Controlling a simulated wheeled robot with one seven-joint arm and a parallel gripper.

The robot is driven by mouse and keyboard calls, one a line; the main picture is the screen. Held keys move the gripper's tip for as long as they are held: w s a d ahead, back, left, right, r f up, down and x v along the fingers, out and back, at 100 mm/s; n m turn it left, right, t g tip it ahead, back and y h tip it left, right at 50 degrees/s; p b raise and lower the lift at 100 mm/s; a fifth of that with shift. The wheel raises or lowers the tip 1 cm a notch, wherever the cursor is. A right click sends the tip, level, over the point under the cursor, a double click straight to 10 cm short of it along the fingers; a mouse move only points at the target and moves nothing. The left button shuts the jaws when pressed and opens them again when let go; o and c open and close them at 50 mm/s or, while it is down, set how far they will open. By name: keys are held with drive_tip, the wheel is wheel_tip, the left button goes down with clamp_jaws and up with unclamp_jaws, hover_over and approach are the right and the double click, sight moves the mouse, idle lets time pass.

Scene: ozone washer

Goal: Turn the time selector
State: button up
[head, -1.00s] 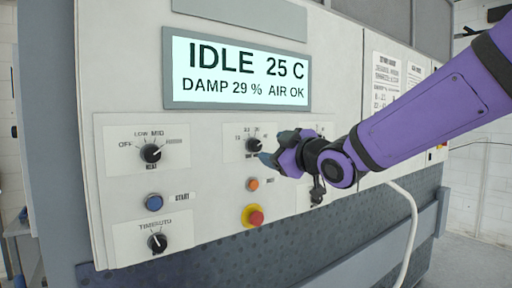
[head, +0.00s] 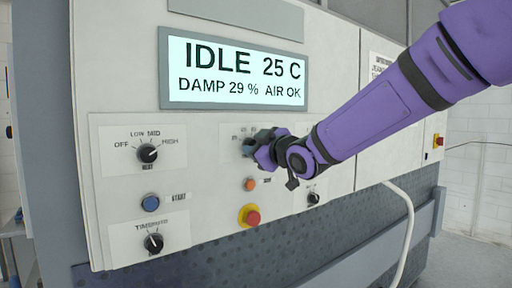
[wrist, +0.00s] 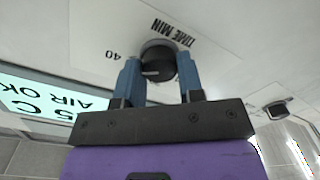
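The time selector is a black round knob (wrist: 158,62) on a white plate marked TIME MIN in the wrist view. My gripper (wrist: 158,60) has its two blue fingers apart, one on each side of the knob, with the tips level with it. I cannot tell whether they touch it.
A heat knob (head: 148,153) is to the left. A blue start button (head: 150,203), an orange button (head: 250,184) and a red stop button (head: 252,217) sit below. A timer/auto knob (head: 154,243) is lower left; another black knob (head: 313,198) is lower right.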

drive_tip(key=shift+c, duration=1.2)
drive_tip(key=shift+n, duration=0.3)
drive_tip(key=shift+f+n, duration=0.15)
drive_tip(key=shift+n, duration=7.35)
drive_tip(key=o, duration=0.9)
